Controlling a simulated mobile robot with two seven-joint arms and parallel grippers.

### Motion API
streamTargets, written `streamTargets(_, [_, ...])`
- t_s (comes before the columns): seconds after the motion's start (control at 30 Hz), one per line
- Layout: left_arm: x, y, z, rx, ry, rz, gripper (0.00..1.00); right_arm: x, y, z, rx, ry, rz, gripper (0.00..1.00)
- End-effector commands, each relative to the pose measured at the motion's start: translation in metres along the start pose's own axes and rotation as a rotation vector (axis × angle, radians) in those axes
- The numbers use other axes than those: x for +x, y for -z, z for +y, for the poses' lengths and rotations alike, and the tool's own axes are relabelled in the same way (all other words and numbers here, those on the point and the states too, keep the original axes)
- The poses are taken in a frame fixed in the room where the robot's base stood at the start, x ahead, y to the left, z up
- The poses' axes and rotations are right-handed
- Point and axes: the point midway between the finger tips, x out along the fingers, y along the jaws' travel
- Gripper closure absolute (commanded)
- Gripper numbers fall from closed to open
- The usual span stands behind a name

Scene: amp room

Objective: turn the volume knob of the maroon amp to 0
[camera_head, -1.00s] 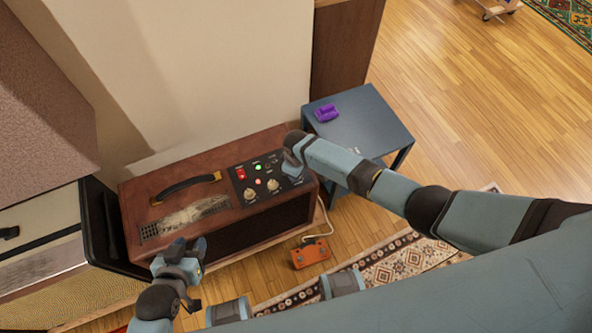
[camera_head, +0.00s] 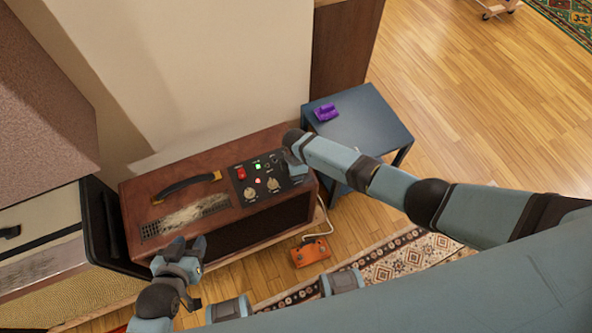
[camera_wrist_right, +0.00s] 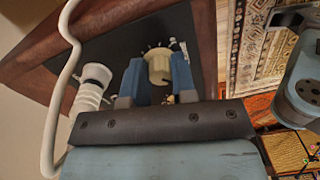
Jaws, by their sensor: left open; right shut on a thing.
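The maroon amp (camera_head: 232,222) stands by the wall, with a black control panel (camera_head: 239,186) at the right of its top. The panel has cream knobs, a red switch and small lights. My right gripper (camera_head: 291,167) is at the panel's right end and hides that part in the head view. In the right wrist view, my right gripper (camera_wrist_right: 159,78) is shut on a cream knob (camera_wrist_right: 158,66), with a blue finger on each side. White marks show around the knob; its exact setting is too small to tell. My left gripper (camera_head: 188,247) is open and empty in front of the amp's left end.
A blue-grey side table (camera_head: 372,124) with a purple object (camera_head: 326,112) stands right of the amp. An orange pedal (camera_head: 310,252) lies on the floor. Another amp (camera_head: 45,245) stands at left. In the wrist view, a white cable (camera_wrist_right: 49,130) runs past a white ribbed piece (camera_wrist_right: 91,88).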

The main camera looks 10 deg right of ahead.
Motion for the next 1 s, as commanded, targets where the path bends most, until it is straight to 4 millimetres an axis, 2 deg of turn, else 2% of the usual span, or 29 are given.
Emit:
streamTargets(0.53, [-0.0002,-0.0001,-0.0001,0.003,-0.001,0.000,0.57,0.0006,-0.0002,-0.0007,-0.027,0.002,-0.001,0.99])
streamTargets(0.57, [-0.0003,-0.0003,-0.0003,0.004,-0.001,-0.001,0.57,0.0006,-0.0002,-0.0007,-0.027,0.002,-0.001,0.73])
streamTargets(0.67, [-0.0005,-0.0007,-0.0013,0.008,-0.001,-0.001,0.57,0.0005,-0.0001,-0.0006,-0.026,0.002,-0.001,0.50])
streamTargets(1.0, [-0.0017,0.0002,-0.0022,0.011,-0.001,-0.002,0.57,-0.0041,0.0000,0.0001,-0.026,0.000,-0.001,0.50])
